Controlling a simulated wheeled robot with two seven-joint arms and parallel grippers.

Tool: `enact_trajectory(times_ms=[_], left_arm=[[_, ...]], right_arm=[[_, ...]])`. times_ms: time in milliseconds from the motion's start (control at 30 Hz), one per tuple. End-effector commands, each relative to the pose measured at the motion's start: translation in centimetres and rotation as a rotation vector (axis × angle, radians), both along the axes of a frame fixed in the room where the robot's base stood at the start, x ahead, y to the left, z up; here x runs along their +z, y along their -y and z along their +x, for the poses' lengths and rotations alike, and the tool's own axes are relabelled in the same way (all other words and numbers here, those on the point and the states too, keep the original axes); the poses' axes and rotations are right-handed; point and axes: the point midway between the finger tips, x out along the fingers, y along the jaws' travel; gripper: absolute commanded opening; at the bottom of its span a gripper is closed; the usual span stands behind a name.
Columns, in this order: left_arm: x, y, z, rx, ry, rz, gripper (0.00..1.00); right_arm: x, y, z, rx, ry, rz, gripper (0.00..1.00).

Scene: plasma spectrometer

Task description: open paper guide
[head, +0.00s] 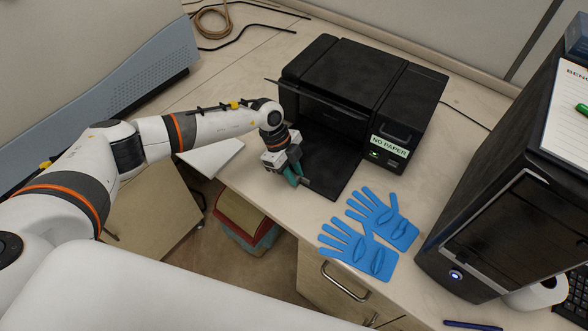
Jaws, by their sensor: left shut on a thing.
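A black printer (345,78) stands on the bench and carries a green-lit label reading NO PAPER (389,147). A flat black panel, which I take to be the paper guide (334,180), reaches out from the printer's front, low over the bench. My left gripper (293,178) is at the left edge of this panel, with its teal fingers shut on it. The exact contact is small and partly hidden by the gripper body. My right gripper is not in view.
Blue gloves (362,250) lie on the bench in front of the printer. A black computer tower (497,235) stands at the right. A white sheet or pad (212,155) lies left of my gripper. A drawer handle (343,282) shows below the bench edge.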

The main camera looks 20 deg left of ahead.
Motion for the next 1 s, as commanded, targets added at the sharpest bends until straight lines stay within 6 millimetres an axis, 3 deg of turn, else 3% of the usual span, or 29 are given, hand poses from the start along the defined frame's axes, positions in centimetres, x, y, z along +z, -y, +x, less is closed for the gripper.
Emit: enact_trajectory(times_ms=[133, 167, 267, 400, 667, 1000], left_arm=[[0.2, 0.0, -0.4, -0.006, -0.018, 0.002, 0.00], [0.2, 0.0, -0.4, -0.006, -0.017, 0.002, 0.26], [0.2, 0.0, -0.4, -0.006, -0.016, 0.002, 0.40], [0.2, 0.0, -0.3, -0.005, -0.014, 0.002, 0.40], [1.1, -0.5, 0.0, -0.003, -0.010, 0.002, 0.40], [7.3, -3.1, 0.5, -0.003, -0.009, 0.001, 0.40]], right_arm=[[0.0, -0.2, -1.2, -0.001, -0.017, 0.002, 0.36], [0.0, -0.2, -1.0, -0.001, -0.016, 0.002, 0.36], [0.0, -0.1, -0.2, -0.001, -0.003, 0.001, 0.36], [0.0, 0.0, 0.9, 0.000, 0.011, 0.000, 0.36], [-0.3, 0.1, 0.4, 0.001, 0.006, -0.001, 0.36], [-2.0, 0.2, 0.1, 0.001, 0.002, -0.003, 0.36]])
